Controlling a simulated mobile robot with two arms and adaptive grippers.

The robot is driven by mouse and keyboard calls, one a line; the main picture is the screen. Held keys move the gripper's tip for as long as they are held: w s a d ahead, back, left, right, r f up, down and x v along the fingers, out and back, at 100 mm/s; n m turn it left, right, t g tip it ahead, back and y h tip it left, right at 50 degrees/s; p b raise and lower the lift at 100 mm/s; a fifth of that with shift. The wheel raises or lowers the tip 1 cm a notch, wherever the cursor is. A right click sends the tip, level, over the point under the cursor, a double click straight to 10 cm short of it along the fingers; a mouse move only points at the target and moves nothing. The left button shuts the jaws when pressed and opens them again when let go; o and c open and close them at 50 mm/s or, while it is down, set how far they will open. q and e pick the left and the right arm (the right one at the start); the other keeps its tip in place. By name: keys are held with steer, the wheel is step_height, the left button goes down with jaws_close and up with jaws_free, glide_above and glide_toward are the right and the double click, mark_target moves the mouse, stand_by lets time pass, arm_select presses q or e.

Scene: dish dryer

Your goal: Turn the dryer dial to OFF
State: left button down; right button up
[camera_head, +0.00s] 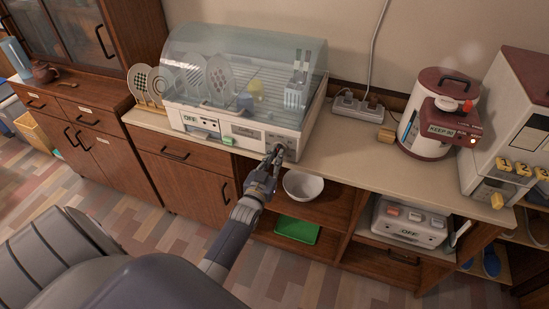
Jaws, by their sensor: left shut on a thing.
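The dish dryer (245,131) stands on the counter, a cream box with a clear domed cover over plates and cups. Its dial is on the right part of the front panel, mostly hidden behind my left gripper (275,155). The left gripper is shut on the dial, with my arm reaching up from below. I cannot read the dial's setting. My right gripper is not in view.
A white bowl (303,186) is just right of my left gripper, close to the forearm. A green tray (297,229) lies on the shelf below. A power strip (357,106) and a red-and-white pot (437,115) stand to the right. The counter between them is mostly clear.

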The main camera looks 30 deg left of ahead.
arm_select(q)
steer(key=shift+w+r+n, duration=0.1)
steer(key=shift+r+n, duration=0.2)
steer(key=shift+n, duration=0.2)
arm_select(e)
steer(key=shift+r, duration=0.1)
arm_select(q)
steer(key=c, duration=1.6)
jaws_free()
steer(key=shift+c, duration=0.2)
steer(key=shift+f, duration=0.25)
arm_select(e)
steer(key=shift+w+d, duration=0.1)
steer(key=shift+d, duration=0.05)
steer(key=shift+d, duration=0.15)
arm_select(q)
steer(key=v, duration=1.2)
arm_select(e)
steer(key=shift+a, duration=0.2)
arm_select(q)
steer(key=shift+f, duration=0.1)
